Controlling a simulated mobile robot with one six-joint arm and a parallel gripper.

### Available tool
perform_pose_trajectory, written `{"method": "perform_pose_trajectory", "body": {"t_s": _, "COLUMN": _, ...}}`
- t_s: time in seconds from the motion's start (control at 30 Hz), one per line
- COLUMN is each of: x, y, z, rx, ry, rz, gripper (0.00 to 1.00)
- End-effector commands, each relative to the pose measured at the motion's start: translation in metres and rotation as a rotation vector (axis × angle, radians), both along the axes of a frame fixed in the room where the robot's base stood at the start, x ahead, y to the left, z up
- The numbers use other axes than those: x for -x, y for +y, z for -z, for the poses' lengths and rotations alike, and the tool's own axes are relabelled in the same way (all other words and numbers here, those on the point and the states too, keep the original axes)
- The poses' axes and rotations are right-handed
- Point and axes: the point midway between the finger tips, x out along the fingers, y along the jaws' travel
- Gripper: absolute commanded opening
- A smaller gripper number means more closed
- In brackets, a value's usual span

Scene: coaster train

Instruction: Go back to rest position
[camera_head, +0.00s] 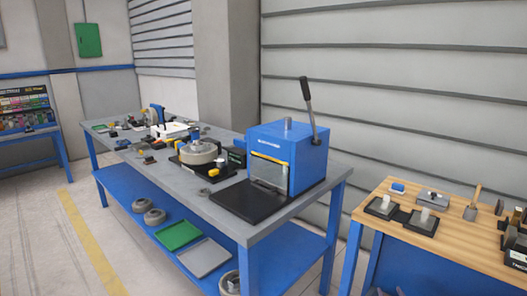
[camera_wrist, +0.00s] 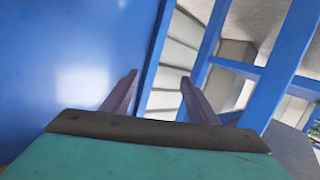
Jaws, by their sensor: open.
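My gripper (camera_wrist: 158,90) shows in the wrist view with its two dark fingers spread apart. It is open, and nothing is between the fingers. A large blue panel (camera_wrist: 75,60) fills the left of the wrist view, close to the left finger; I cannot tell whether they touch.
A long grey workbench (camera_head: 330,172) carries a blue press (camera_head: 285,155) with a raised lever. Its blue lower shelf (camera_head: 165,222) holds trays and round parts. A wooden-topped table (camera_head: 455,243) stands at right. The floor (camera_head: 60,255) at left is clear.

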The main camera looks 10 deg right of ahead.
Motion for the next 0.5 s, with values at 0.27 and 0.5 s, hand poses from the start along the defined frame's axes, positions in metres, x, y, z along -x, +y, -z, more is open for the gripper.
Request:
{"method": "perform_pose_trajectory", "body": {"t_s": 0.27, "x": -0.001, "y": 0.067, "z": 0.039, "rx": -0.058, "ry": 0.197, "rz": 0.115, "gripper": 0.54}}
{"method": "perform_pose_trajectory", "body": {"t_s": 0.5, "x": 0.019, "y": 0.132, "z": 0.079, "rx": -0.116, "ry": 0.408, "rz": 0.178, "gripper": 0.54}}
